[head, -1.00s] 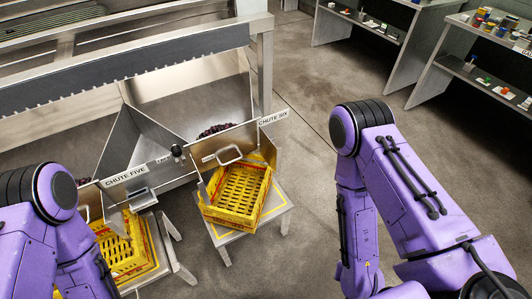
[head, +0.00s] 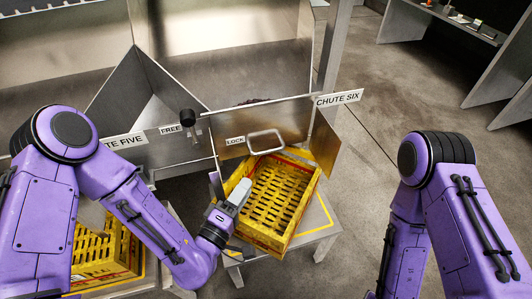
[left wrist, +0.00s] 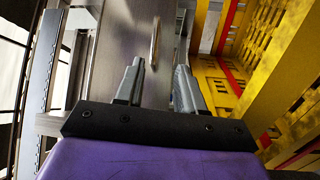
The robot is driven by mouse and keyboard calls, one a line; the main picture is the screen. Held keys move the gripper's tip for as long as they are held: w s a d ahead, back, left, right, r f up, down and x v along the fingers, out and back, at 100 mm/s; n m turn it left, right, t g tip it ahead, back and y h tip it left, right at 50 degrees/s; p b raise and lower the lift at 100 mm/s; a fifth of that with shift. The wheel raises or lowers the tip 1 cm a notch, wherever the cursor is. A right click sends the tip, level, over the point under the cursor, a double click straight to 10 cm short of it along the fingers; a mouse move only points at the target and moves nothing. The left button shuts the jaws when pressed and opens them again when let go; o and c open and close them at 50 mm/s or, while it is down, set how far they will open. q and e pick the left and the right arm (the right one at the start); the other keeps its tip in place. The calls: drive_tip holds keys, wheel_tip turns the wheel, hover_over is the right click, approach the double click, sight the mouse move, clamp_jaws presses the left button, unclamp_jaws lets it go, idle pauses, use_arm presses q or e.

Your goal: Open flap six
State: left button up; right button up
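Flap six (head: 288,118) is a flat metal plate under the CHUTE SIX sign (head: 339,98), with a light loop handle (head: 266,142) on its front. It appears closed across the chute mouth. A black knob (head: 188,117) stands at the flap's left, by the FREE label (head: 171,129); the LOCK label (head: 235,141) is beside the handle. My left gripper (head: 236,186) is below and left of the handle, apart from it. In the left wrist view its fingers (left wrist: 157,80) are open and empty, with the handle (left wrist: 155,42) beyond them. My right gripper is out of view.
A yellow crate (head: 303,198) sits on a small stand (head: 326,224) just below the flap, close to my left gripper. Another yellow crate (head: 118,245) is at lower left under chute five. Open floor (head: 372,165) lies to the right.

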use_arm(q)
drive_tip(key=w, duration=0.1)
approach(267, 135)
drive_tip(key=w+d, duration=0.1)
drive_tip(key=w+d+f, duration=0.2)
drive_tip(key=shift+w+d, duration=0.35)
drive_tip(key=shift+d, duration=0.05)
clamp_jaws()
